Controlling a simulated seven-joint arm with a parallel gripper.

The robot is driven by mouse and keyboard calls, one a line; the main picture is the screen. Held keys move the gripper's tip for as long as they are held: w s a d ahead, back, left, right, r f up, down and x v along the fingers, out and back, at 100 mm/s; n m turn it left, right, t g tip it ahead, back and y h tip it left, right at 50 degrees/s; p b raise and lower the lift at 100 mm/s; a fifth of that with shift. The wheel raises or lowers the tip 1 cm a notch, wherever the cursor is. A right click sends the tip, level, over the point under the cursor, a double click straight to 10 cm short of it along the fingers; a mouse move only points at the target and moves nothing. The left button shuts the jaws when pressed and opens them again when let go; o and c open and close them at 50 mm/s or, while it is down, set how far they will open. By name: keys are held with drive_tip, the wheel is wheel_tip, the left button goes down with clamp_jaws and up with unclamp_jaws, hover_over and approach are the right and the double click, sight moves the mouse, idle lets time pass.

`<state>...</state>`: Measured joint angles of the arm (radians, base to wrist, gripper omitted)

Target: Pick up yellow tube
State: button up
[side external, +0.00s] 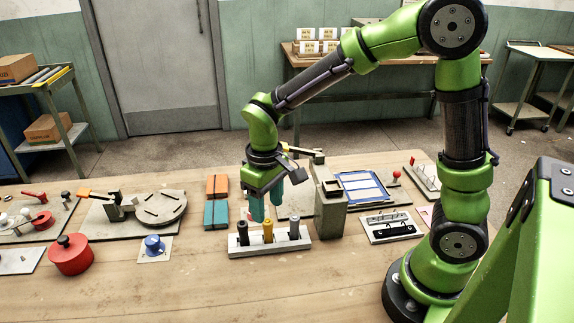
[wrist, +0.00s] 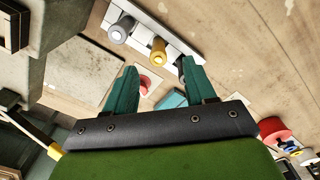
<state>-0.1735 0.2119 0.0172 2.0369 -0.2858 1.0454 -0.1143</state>
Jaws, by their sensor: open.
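A yellow tube (side external: 267,231) stands upright in the middle of a white rack (side external: 270,250), between a black tube (side external: 243,233) on the left and a grey tube (side external: 294,228) on the right. My gripper (side external: 267,207), with teal fingers, is open and empty, pointing down just above and seemingly behind the rack. In the wrist view the yellow tube (wrist: 158,50) shows just beyond the gap between my fingertips (wrist: 158,68). The grey tube (wrist: 120,30) is to its left there, and the black tube is partly hidden behind the right finger.
A grey block stand (side external: 330,212) rises close to the right of the rack. Orange and teal blocks (side external: 216,214) lie to the left. A red round container (side external: 71,255) stands farther left. The table in front of the rack is clear.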

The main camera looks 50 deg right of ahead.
sight(267, 220)
drive_tip(key=f, duration=0.8)
drive_tip(key=shift+w+d+f, duration=0.15)
drive_tip(key=shift+w, duration=0.05)
clamp_jaws()
